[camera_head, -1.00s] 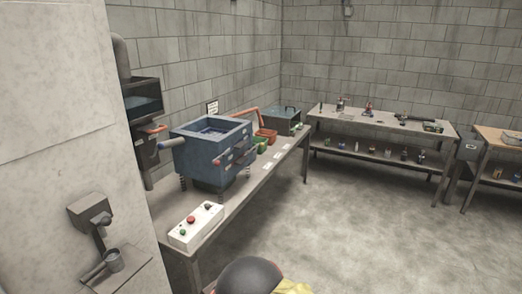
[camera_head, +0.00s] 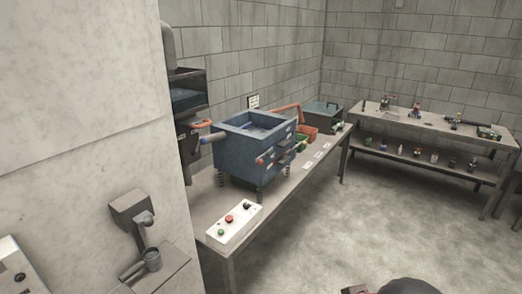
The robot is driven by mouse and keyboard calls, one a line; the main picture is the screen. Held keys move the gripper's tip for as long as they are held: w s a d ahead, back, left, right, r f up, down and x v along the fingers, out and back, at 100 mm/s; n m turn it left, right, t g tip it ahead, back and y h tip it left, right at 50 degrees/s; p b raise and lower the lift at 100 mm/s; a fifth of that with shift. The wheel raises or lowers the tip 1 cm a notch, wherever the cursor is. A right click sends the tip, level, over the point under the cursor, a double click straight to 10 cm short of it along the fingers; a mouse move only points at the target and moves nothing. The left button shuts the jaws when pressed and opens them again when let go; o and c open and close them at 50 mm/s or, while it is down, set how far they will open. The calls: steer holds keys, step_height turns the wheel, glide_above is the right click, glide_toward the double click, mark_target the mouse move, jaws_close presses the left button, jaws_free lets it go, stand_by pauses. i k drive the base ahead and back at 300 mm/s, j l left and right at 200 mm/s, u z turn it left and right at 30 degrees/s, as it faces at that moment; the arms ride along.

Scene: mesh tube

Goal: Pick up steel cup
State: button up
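A grey dispenser-like fixture (camera_head: 133,208) on the pale wall reaches down just above and behind the cup. A short bar or handle lies at the cup's left side; I cannot tell whether it belongs to the cup.
A pale wall panel (camera_head: 80,120) fills the left side. Right of it a long bench holds a blue box machine (camera_head: 242,150) on springs and a white button box (camera_head: 234,224). A table (camera_head: 430,122) with small items stands at the back. The floor (camera_head: 370,225) between is clear.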

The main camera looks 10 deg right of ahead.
mark_target(152, 257)
steer(key=u, duration=0.35)
steer(key=j+u, duration=0.15)
steer(key=u, duration=0.25)
steer(key=k+j+u, duration=0.1)
steer(key=u, duration=0.25)
steer(key=i+l, duration=0.4)
steer(key=i+u, duration=0.1)
steer(key=u, duration=0.3)
steer(key=l+u, duration=0.15)
steer(key=u, duration=0.2)
steer(key=i+l+u, duration=0.1)
steer(key=u, duration=0.3)
steer(key=l+u, duration=0.1)
steer(key=u, duration=0.3)
